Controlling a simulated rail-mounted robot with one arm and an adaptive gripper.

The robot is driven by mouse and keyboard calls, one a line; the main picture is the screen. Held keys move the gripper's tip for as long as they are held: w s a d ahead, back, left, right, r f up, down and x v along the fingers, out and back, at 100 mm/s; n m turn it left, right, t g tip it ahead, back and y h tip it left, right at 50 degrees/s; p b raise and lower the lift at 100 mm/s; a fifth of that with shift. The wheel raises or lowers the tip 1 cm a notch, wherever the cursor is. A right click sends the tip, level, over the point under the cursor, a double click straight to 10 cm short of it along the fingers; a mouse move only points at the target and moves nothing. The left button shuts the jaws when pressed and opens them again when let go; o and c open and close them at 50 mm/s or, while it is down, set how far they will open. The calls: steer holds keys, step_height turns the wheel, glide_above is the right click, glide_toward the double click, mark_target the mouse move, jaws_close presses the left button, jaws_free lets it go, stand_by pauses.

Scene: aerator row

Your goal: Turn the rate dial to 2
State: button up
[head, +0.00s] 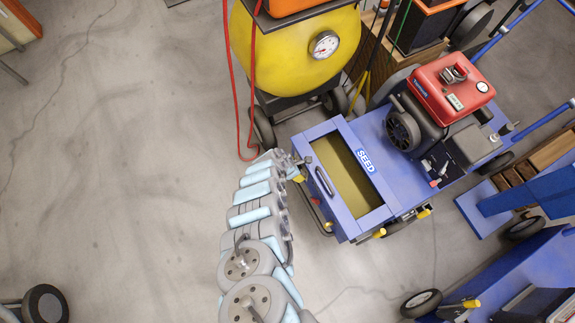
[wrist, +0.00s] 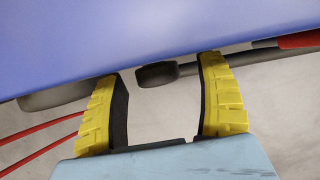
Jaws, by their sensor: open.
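The blue seeder (head: 385,165) stands right of centre in the head view, with a SEED label, an open hopper (head: 345,170) and a red engine on top. My gripper (head: 298,172) is at the seeder's left side, beside the hopper's end wall. In the wrist view my gripper (wrist: 160,68) is open, its two yellow fingers apart with nothing held between them. A blue panel (wrist: 150,35) fills the top of that view, close to the fingertips. I cannot make out the rate dial or its numbers in either view.
A yellow tank (head: 295,50) with a gauge and red hoses (head: 236,90) stands just behind my gripper. Another blue machine (head: 500,280) is at the lower right. The concrete floor (head: 110,150) on the left is mostly clear.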

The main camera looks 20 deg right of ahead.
steer(key=v, duration=1)
steer(key=shift+a, duration=0.15)
stand_by(0.5)
steer(key=shift+r, duration=0.2)
